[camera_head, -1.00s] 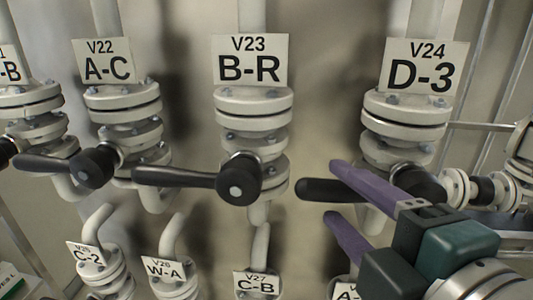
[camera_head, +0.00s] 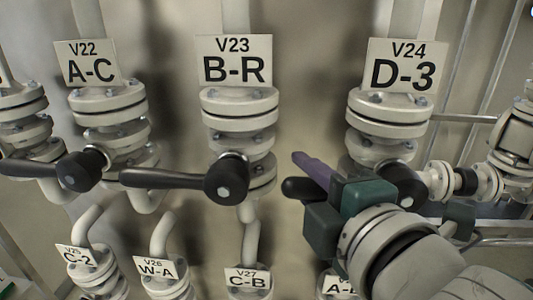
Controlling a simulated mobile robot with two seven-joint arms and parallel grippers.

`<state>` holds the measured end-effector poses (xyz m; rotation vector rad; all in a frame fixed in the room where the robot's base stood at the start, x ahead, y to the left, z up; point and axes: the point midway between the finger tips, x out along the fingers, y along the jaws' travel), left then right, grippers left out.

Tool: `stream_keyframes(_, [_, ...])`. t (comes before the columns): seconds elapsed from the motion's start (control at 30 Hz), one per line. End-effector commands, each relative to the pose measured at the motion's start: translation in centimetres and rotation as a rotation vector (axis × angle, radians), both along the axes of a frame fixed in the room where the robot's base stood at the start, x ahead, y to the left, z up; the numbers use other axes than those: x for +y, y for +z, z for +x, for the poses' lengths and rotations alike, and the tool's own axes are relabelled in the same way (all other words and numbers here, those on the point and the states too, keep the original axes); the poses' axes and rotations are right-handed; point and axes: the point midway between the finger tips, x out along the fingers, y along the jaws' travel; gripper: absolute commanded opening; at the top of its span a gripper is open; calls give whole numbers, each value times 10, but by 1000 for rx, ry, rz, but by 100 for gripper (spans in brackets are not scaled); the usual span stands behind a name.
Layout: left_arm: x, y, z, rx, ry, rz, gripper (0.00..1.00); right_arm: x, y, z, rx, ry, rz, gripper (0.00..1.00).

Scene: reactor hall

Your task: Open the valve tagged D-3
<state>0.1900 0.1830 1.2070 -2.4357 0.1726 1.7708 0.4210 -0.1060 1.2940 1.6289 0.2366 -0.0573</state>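The D-3 tag (camera_head: 404,72), marked V24, is at the upper right, above a pale flanged valve (camera_head: 389,120). Its black lever (camera_head: 298,189) points left from a round black hub (camera_head: 405,188), roughly level. My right gripper (camera_head: 314,171) reaches in from the lower right, in front of this lever. One purple finger shows just above the lever's end. The other finger is hidden behind the gripper's green body, which also covers the middle of the lever. Whether the fingers touch the lever cannot be seen. My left gripper is not in view.
Left of it, valves B-R (camera_head: 235,69) and A-C (camera_head: 91,72) have similar black levers pointing left. Lower valves C-2 (camera_head: 79,256), W-A (camera_head: 157,269) and C-B (camera_head: 248,281) stand beneath. Pipework (camera_head: 488,183) lies to the right. Bare wall shows between the B-R and D-3 valves.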

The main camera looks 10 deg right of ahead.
Motion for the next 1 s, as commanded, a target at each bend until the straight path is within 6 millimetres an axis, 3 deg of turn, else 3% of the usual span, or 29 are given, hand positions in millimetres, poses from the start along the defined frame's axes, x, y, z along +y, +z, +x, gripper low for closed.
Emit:
stream_keyframes(0.03, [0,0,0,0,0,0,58,0,0,0,0,0,0,23])
stream_keyframes(0.23, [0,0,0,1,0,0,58,0,0,0,0,0,0,1])
stream_keyframes(1.0, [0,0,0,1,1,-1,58,0,0,0,0,0,0,0])
